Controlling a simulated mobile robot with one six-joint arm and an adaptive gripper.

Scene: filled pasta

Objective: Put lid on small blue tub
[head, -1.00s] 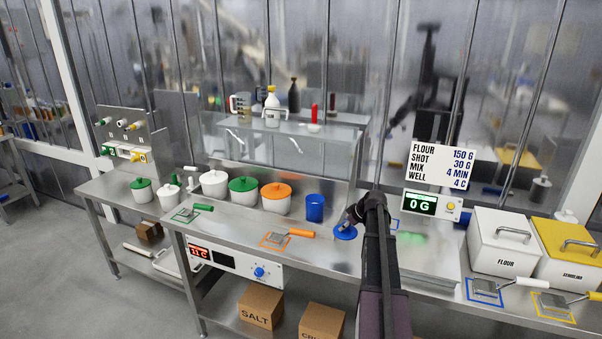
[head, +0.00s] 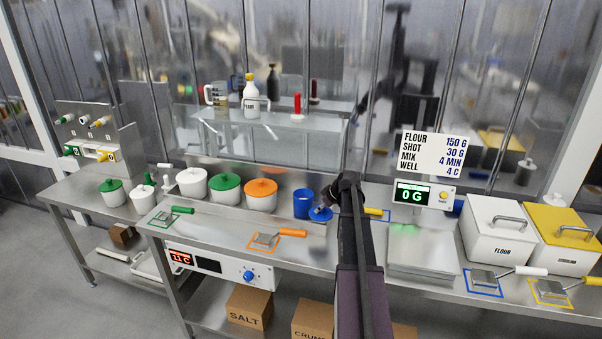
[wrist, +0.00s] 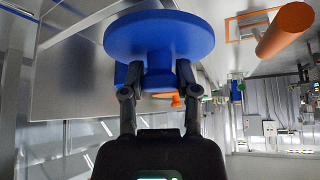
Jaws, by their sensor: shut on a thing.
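The small blue tub (head: 303,205) stands upright on the steel bench in the head view. The blue lid (head: 320,214) is just right of the tub, near its rim height, and partly hidden by my arm. The lid is not over the tub's mouth; I cannot tell whether the two touch. My gripper (head: 334,198) is mostly hidden by the arm in the head view. In the wrist view my gripper (wrist: 158,80) is shut on the knob of the lid (wrist: 160,35), whose wide disc faces away from the palm.
An orange-lidded pot (head: 261,195) stands left of the tub, with green-lidded pots beyond. An orange-handled scoop (head: 275,237) lies in front on the bench. The scale (head: 422,256) is right of my arm. A raised shelf (head: 270,120) stands behind.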

